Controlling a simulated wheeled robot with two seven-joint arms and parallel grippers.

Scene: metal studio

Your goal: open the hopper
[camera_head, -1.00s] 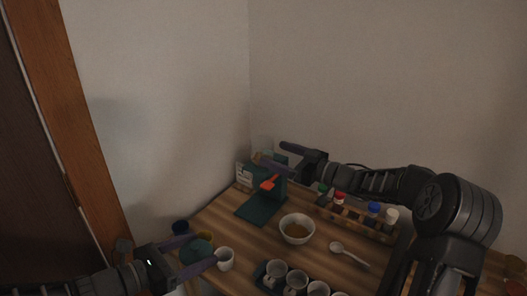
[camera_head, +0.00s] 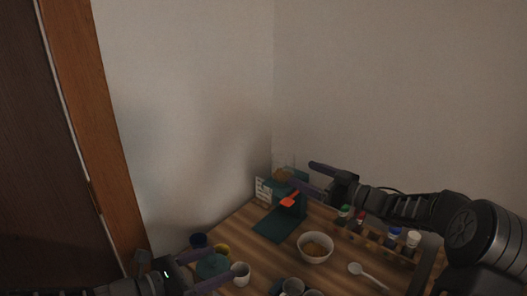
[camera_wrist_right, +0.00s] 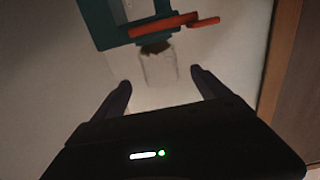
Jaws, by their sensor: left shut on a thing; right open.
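The hopper is a teal stand (camera_head: 274,226) with an orange lever (camera_head: 290,200) and a clear jar (camera_head: 281,170) with brown contents at its top, at the table's far left corner. The right wrist view shows the orange lever (camera_wrist_right: 165,24) and the clear jar (camera_wrist_right: 159,68) between and beyond the fingertips. My right gripper (camera_head: 302,174) is open and empty, just right of the jar; I cannot tell whether it touches. My left gripper (camera_head: 221,261) is shut on a rounded teal object (camera_head: 211,267) at the table's near left.
A white bowl (camera_head: 315,248) with brown contents stands in front of the hopper. A rack of capped bottles (camera_head: 371,237) and a white spoon (camera_head: 367,274) lie to the right. Walls stand close behind.

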